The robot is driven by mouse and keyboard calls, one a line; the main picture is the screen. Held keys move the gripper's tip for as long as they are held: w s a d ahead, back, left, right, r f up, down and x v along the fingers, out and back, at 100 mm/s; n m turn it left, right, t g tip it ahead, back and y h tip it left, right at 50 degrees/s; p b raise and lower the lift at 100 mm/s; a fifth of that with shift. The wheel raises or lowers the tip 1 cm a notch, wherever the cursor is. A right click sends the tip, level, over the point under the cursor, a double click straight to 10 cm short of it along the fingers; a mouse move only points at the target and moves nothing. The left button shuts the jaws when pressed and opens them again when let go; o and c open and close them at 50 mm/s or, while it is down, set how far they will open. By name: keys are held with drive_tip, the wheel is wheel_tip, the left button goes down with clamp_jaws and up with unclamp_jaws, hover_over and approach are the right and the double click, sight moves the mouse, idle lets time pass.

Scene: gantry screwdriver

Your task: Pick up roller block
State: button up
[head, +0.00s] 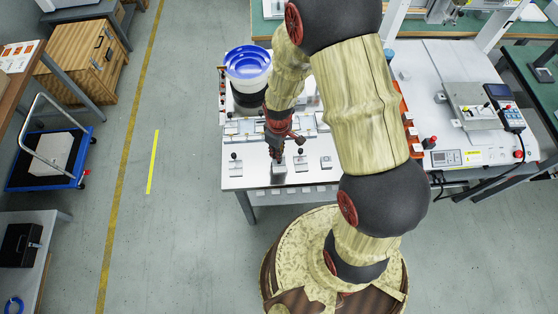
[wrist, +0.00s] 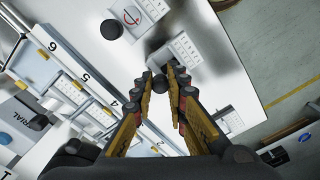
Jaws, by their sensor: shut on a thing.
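My gripper (head: 276,154) is low over the front part of the white workbench, pointing down. In the wrist view its two fingers (wrist: 166,74) come close together at the tips, shut on a small grey block that I take to be the roller block (wrist: 178,52). The block's pale dotted face shows just beyond the fingertips, and the rest is hidden by the fingers. In the head view the grey block (head: 278,171) shows just under the gripper. I cannot tell whether it is clear of the bench.
Similar small blocks with dark knobs stand on the bench, one to the left (head: 235,166) and two to the right (head: 300,163) (head: 327,162). A blue-and-white bowl feeder (head: 248,63) stands behind. Numbered trays (wrist: 75,85) lie beside the fingers. Open floor lies left of the bench.

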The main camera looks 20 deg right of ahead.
clamp_jaws()
drive_tip(key=shift+r, duration=0.15)
